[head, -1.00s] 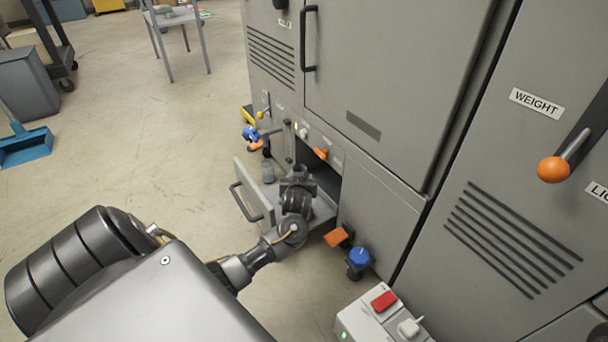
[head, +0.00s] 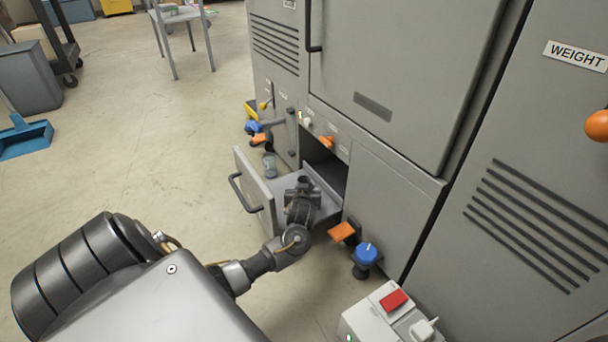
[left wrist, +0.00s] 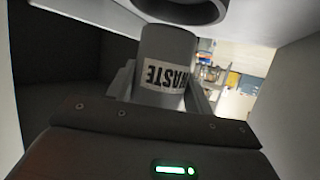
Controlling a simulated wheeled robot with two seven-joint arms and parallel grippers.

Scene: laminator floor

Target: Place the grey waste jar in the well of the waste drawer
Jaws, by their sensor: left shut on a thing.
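The grey waste jar (left wrist: 165,65) with a white "WASTE" label is between my left gripper's fingers (left wrist: 165,85) in the left wrist view. The label reads upside down there. My left gripper (head: 303,184) is shut on the jar and is over the open waste drawer (head: 256,188) in the head view. A dark round ring (left wrist: 182,12), seemingly the drawer's well, shows at the top edge of the left wrist view, close to the jar's end. I cannot tell whether they touch. My gripper hides most of the jar and drawer floor in the head view. My right gripper is not in view.
The drawer's front has a dark handle (head: 243,193). An orange flap (head: 341,232) and a blue knob (head: 366,254) stick out right of the drawer. A control box (head: 390,312) stands nearer.

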